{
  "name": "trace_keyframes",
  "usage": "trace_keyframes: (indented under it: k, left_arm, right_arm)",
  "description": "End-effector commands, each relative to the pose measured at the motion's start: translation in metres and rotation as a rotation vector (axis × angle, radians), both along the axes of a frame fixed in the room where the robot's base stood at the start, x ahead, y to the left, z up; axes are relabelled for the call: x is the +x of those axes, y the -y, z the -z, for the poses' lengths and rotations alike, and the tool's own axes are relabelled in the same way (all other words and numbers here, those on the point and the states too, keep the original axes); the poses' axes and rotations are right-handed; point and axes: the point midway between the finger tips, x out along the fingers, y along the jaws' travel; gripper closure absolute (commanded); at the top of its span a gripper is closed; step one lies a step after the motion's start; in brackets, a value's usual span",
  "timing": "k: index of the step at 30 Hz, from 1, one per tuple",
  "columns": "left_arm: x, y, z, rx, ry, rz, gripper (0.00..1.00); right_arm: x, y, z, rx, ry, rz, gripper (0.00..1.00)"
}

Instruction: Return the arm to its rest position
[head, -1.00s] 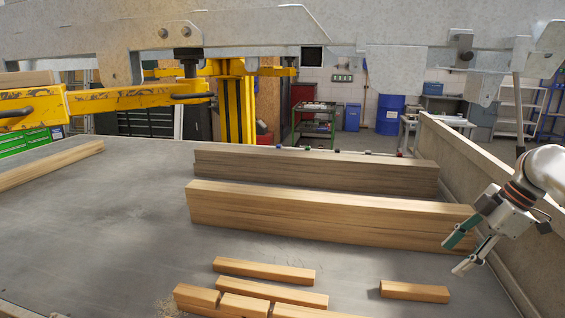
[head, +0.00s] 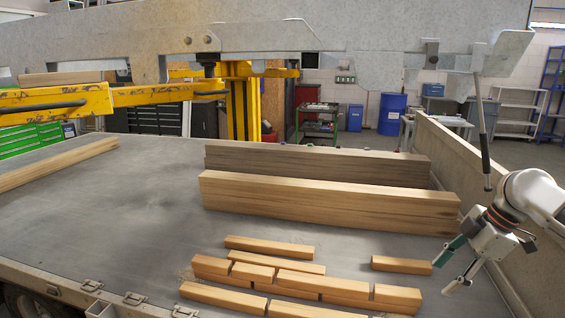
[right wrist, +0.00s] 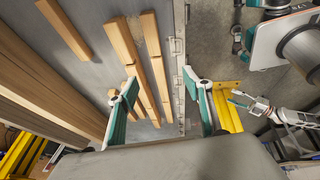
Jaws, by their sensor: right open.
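My right gripper (head: 447,271) is at the right side of the head view, by the inner side of the trailer's right wall. Its two fingers are apart and nothing is between them. In the right wrist view its fingers (right wrist: 165,100) are spread wide above the trailer's edge, with wooden pieces beyond the left finger. My left arm seems to show at the right of the right wrist view, with its gripper (right wrist: 240,99) small and its jaw state unclear. The left arm does not show in the head view.
A metal frame beam (head: 300,40) spans overhead, and a yellow lift arm (head: 110,98) stands at left. The bed's left middle is clear.

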Motion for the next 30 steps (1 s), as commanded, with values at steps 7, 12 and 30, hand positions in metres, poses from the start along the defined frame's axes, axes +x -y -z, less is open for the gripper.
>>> trace_keyframes:
  k: [7,12,30]
  left_arm:
    - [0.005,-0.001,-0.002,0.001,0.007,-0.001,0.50]
    - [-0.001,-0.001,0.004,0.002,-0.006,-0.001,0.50]
    - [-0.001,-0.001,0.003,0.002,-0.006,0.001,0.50]
  right_arm:
    - [-0.011,-0.054,0.079,-0.076,0.030,-0.045,0.50]
    - [-0.030,-0.101,0.135,-0.103,0.093,-0.048,0.50]
    - [-0.136,-0.145,0.208,-0.110,0.359,0.389,0.50]
